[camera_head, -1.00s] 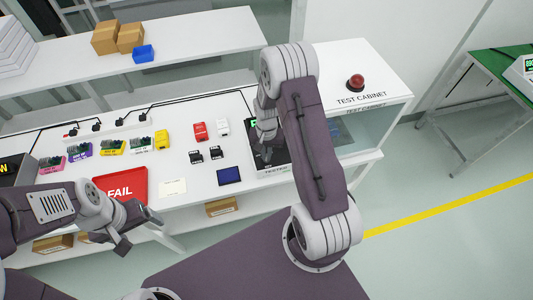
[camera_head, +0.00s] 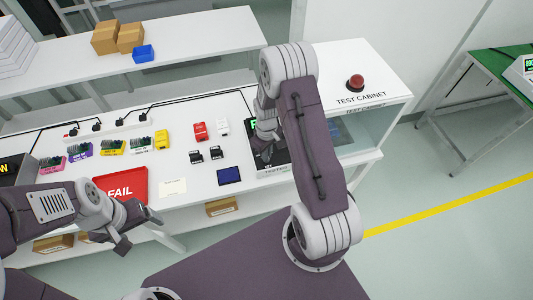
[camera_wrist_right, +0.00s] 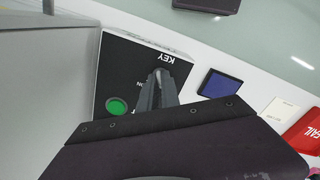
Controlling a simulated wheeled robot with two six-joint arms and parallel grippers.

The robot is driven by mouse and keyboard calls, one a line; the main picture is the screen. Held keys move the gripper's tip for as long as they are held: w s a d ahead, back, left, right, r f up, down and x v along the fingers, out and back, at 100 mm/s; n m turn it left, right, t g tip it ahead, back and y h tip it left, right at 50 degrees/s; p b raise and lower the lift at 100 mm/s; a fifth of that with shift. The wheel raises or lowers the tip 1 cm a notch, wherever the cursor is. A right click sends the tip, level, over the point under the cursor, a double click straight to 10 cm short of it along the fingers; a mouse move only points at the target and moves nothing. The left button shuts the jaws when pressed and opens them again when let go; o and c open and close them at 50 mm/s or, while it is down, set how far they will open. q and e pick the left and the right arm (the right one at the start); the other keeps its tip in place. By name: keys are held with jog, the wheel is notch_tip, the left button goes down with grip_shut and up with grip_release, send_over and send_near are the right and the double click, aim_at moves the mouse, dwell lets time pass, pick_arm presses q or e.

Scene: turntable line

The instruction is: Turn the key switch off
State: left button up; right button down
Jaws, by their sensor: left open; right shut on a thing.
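The tester box (camera_head: 275,171) stands on the white bench, left of the test cabinet and partly hidden by my right arm. In the right wrist view, its dark top panel (camera_wrist_right: 128,68) carries the upside-down word KEY and a round green button (camera_wrist_right: 117,106). My right gripper (camera_wrist_right: 160,80) is shut on the key switch beside that word. Its fingers cover the key, so its angle cannot be told. In the head view, my right gripper (camera_head: 264,155) points down at the tester. My left gripper (camera_head: 122,240) is open and empty in front of the bench.
A red FAIL tray (camera_head: 122,184), a blue pad (camera_head: 230,175) and a pale card (camera_head: 172,188) lie left of the tester. Several small boards and coloured parts stand behind them. The test cabinet (camera_head: 355,110) with a red button (camera_head: 356,82) is to the right.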

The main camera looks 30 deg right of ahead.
jog(key=shift+n, duration=1)
jog(key=shift+w, duration=0.1)
jog(key=c, duration=1.6)
grip_release()
jog(key=shift+o, duration=0.2)
notch_tip(320, 180, up, 9)
jog(key=shift+r+b, duration=0.1)
jog(key=shift+b, duration=0.4)
